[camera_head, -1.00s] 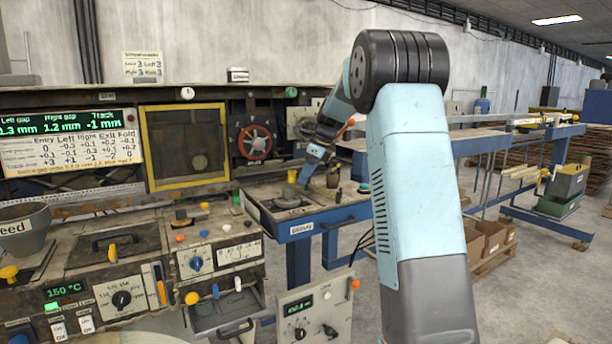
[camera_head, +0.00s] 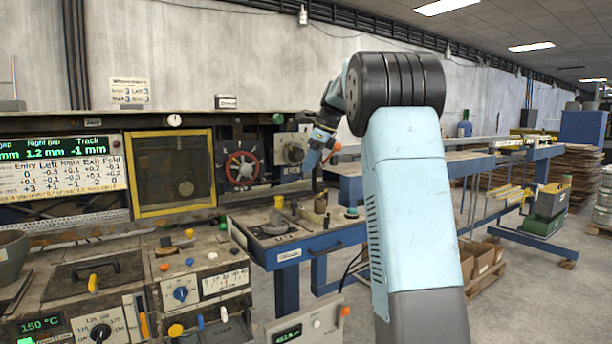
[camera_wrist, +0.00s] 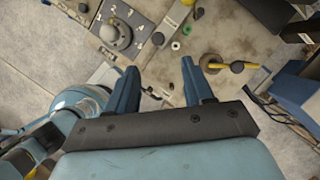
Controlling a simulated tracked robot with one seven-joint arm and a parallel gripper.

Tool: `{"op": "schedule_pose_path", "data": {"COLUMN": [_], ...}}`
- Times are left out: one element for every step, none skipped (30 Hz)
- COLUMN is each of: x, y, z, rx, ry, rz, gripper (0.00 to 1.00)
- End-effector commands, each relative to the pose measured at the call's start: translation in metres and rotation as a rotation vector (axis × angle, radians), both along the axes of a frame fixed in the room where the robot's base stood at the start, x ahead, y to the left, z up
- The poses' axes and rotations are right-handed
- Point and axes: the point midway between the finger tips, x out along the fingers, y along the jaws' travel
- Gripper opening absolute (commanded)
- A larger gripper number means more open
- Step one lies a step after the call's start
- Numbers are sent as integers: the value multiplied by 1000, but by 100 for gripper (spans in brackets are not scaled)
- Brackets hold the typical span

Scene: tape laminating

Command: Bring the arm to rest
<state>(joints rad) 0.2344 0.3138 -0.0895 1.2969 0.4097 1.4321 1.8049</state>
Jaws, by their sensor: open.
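My arm stands up at the right of the head view, with its dark elbow joint high and the forearm reaching away behind it. The bench top lies below the fingers, with a clear gap. A round grey fixture (camera_wrist: 116,36) sits on it ahead of the left finger.
The machine panel with a yellow-framed window (camera_head: 172,172) and a red handwheel (camera_head: 241,168) stands left of the gripper. A yellow-handled tool (camera_wrist: 236,67) lies at the right of the wrist view. Cardboard boxes (camera_head: 482,260) stand on the floor to the right. Open floor lies front right.

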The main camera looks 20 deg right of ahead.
Motion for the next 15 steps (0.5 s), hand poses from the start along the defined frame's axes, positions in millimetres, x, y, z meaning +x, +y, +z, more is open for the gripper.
{"op": "schedule_pose_path", "data": {"x": [0,-1,-1,-1,-1,-1,-1,-2,-2,-1,-1,-1,-1,-1,-1], "y": [-1,-1,-2,-2,-2,-2,-2,-2,-2,-2,-2,-2,-2,-2,-2], "z": [3,4,5,6,6,6,6,6,6,6,6,6,6,6,6], "rx": [0,-1,-1,-1,0,0,0,0,0,0,0,0,0,0,0], "ry": [-1,-1,-1,-1,0,0,0,0,0,0,0,0,0,0,0], "rz": [0,0,0,0,0,0,0,0,0,0,0,0,0,0,0], "gripper": [52,52,52,52,52,52,52,52,52,52,52,52,52,52,52]}}
